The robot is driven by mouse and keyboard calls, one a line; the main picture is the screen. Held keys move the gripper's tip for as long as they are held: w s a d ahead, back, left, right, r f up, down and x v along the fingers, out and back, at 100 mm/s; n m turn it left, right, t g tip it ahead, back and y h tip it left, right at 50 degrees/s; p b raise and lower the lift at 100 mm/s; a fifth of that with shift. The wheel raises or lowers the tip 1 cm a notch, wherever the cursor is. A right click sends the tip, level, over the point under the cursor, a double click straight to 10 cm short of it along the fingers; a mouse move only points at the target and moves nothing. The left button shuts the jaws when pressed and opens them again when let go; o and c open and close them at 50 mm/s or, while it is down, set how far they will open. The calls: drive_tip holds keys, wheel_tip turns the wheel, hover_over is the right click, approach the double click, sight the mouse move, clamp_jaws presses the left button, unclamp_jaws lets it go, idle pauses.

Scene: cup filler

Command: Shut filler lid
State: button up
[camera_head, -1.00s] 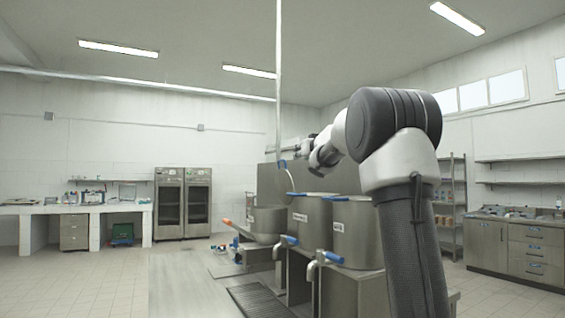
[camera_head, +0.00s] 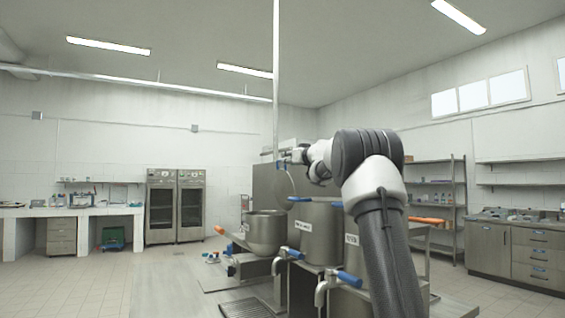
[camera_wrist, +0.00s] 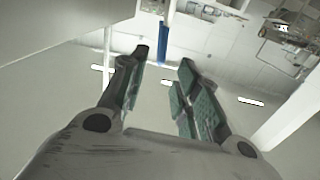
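A round metal lid (camera_head: 286,183) stands raised, nearly upright, at the vats in the head view. It has a blue handle (camera_head: 281,164) near its upper edge. My gripper (camera_head: 294,156) is close to this handle, its fingers small and hard to make out there. In the wrist view my gripper (camera_wrist: 162,66) is open, with teal pads and nothing between them. A blue bar (camera_wrist: 163,42), apparently the lid handle, lies just beyond the fingertips, in line with the gap. Contact is not visible.
A wide left vat (camera_head: 265,233) and a taller middle vat (camera_head: 319,235) stand beside the lid. Blue-handled taps (camera_head: 292,252) stick out in front. A vertical pole (camera_head: 276,100) rises close to my gripper. Open floor (camera_head: 80,285) lies to the left.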

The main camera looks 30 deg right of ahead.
drive_tip(key=w, duration=0.5)
drive_tip(key=shift+w+a, duration=0.1)
drive_tip(key=shift+w, duration=0.3)
clamp_jaws()
